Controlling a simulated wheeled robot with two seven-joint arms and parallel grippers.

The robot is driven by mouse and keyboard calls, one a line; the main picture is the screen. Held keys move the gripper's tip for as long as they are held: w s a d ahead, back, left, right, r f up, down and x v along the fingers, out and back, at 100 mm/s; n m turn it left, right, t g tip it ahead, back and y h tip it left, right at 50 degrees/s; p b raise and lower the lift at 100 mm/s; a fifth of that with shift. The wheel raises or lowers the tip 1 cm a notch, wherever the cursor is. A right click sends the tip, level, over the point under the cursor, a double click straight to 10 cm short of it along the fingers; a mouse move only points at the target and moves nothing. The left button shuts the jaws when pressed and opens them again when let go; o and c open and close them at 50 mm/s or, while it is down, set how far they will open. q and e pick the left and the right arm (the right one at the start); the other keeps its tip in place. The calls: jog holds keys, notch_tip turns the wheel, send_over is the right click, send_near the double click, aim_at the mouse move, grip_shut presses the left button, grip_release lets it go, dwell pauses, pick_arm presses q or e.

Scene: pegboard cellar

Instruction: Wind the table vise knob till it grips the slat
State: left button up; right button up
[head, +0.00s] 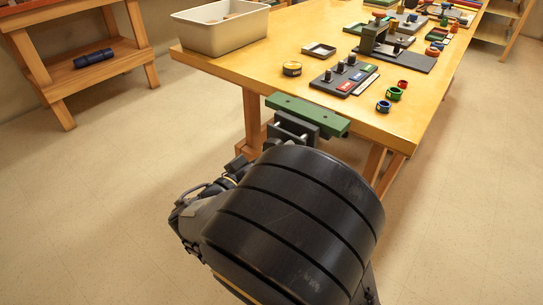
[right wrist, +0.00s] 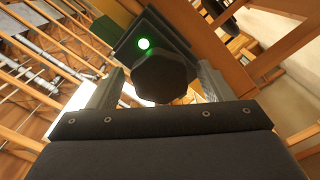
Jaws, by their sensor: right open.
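The table vise (head: 292,129) is fixed at the near edge of the table, with grey metal parts and rods showing. A green slat-like bar (head: 308,112) lies at its top; I cannot tell how tightly it is held. In the right wrist view the dark, many-sided knob (right wrist: 165,78) faces me, with a lit green spot (right wrist: 144,43) beside it. My right gripper (right wrist: 161,70) is open, with one finger on each side of the knob; contact is unclear. In the head view my black arm hides the knob and most of this gripper. My left gripper is not in view.
The wooden table (head: 225,70) carries a grey bin (head: 222,38), a yellow tape roll (head: 292,69), a panel of black knobs (head: 345,77) and several colored rings near the right edge. A wooden shelf (head: 95,73) stands at left. The floor around is clear.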

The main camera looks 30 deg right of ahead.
jog(key=p+v, duration=0.1)
jog(key=v, duration=0.6)
jog(key=shift+a, duration=0.4)
jog(key=shift+s+d, duration=0.1)
jog(key=shift+s, duration=0.05)
jog(key=s+d+f+g+y, duration=0.3)
jog(key=d+f+g+y, duration=0.1)
jog(key=d+f+g, duration=0.15)
jog(key=s+f+n+g+y, duration=0.2)
jog(key=s+f+y, duration=0.4)
jog(key=s+y, duration=0.55)
notch_tip(320, 180, up, 31)
jog(key=w+a+t+y+p, duration=0.1)
jog(key=t+y+p, duration=0.4)
jog(key=p, duration=2.1)
jog(key=shift+a+r+t, duration=0.15)
jog(key=shift+a+t, duration=0.15)
jog(key=shift+t, duration=0.25)
